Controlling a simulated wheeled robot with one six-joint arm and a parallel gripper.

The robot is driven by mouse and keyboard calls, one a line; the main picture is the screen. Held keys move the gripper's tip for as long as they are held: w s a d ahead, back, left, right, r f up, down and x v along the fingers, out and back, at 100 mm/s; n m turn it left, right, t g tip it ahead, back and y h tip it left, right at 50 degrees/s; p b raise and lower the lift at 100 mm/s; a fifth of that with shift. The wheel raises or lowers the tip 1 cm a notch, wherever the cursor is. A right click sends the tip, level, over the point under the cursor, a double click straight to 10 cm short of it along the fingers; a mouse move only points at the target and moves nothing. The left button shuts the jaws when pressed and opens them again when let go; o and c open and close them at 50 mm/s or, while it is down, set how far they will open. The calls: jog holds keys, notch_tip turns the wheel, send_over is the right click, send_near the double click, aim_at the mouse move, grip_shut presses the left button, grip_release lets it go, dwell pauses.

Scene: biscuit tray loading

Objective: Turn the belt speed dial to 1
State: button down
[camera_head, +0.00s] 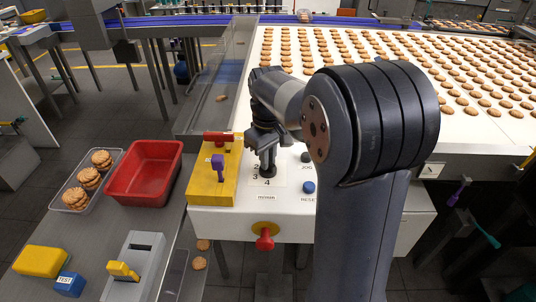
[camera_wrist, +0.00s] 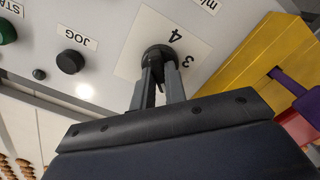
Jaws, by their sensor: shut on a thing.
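The belt speed dial (camera_wrist: 158,58) is a black round knob on a white scale plate of the control panel. In the wrist view my gripper (camera_wrist: 160,72) has both fingers closed on the dial. The numbers 3 and 4 show beside the knob; the rest of the scale is hidden, and I cannot tell where the dial points. The 1 is not readable in either view.
A black JOG button (camera_wrist: 70,62) and a blue RESET button (camera_head: 309,187) sit beside the dial. A yellow box (camera_head: 201,186) with a purple handle stands left of it. A red knob (camera_head: 265,242) is on the panel's front. A red bin (camera_head: 172,148) stands left.

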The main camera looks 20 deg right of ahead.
jog(key=m+p, duration=0.1)
jog(key=m, duration=0.3)
jog(key=shift+r+m+p, duration=0.1)
jog(key=shift+m+p, duration=0.2)
jog(key=shift+p, duration=0.1)
jog(key=shift+m+p, duration=0.65)
jog(key=shift+m, duration=1.55)
jog(key=c, duration=1.4)
grip_release()
jog(key=shift+c, duration=0.2)
notch_tip(320, 180, up, 11)
jog(key=shift+f, duration=0.2)
